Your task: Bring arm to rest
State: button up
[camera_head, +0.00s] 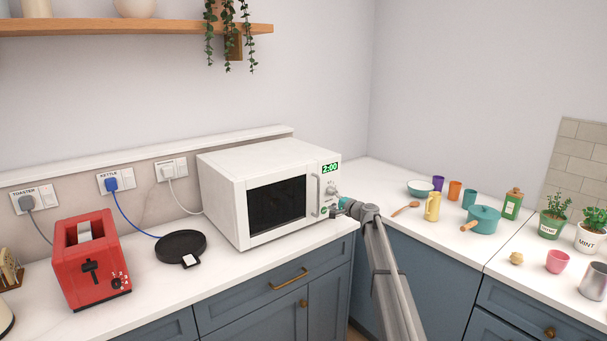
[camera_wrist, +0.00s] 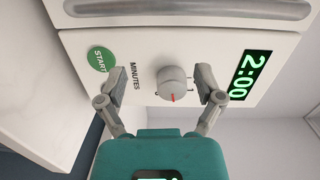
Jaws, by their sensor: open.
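My gripper (camera_wrist: 162,92) is open in the wrist view. Its two fingers stand on either side of the microwave's round grey minutes knob (camera_wrist: 174,80), which has a red pointer mark. I cannot tell whether a finger touches the knob. In the head view my gripper (camera_head: 338,208) is at the control panel of the white microwave (camera_head: 222,200). The microwave door is shut and its display (camera_head: 330,168) reads 2:00. The green START button (camera_wrist: 101,59) shows beside the knob in the wrist view. My arm reaches up from the lower right of the head view.
A red toaster (camera_head: 92,262) and a black kettle base (camera_head: 180,246) stand left of the microwave. A teal pot (camera_head: 484,220), a yellow jug (camera_head: 432,207), a wooden spoon (camera_head: 405,209) and several cups stand on the right counter. A wooden shelf (camera_head: 130,27) hangs above.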

jog(key=s+a+f+n+g+h+p, duration=0.1)
jog(key=s+a+f+n+g, duration=0.15)
jog(key=s, duration=0.65)
jog(key=s+a+f+n+g+h+p, duration=0.1)
jog(key=s+f+n+g, duration=0.15)
jog(key=s, duration=0.65)
jog(key=s+a+f+n+g+h+p, duration=0.1)
jog(key=s+a+f+n+g, duration=0.15)
jog(key=s, duration=0.65)
jog(key=s+d+f+n+g+h+p, duration=0.1)
jog(key=s+d+h, duration=0.3)
jog(key=s, duration=1.1)
jog(key=s+d+f+n+g+h+p, duration=0.1)
jog(key=s+d+f+g+h+p, duration=0.1)
jog(key=s, duration=1.3)
jog(key=d+f+g+h, duration=0.1)
jog(key=d+g+h, duration=0.1)
jog(key=d, duration=0.1)
jog(key=shift+d+g+h, duration=0.15)
jog(key=shift+g+h, duration=0.15)
jog(key=shift+g, duration=0.05)
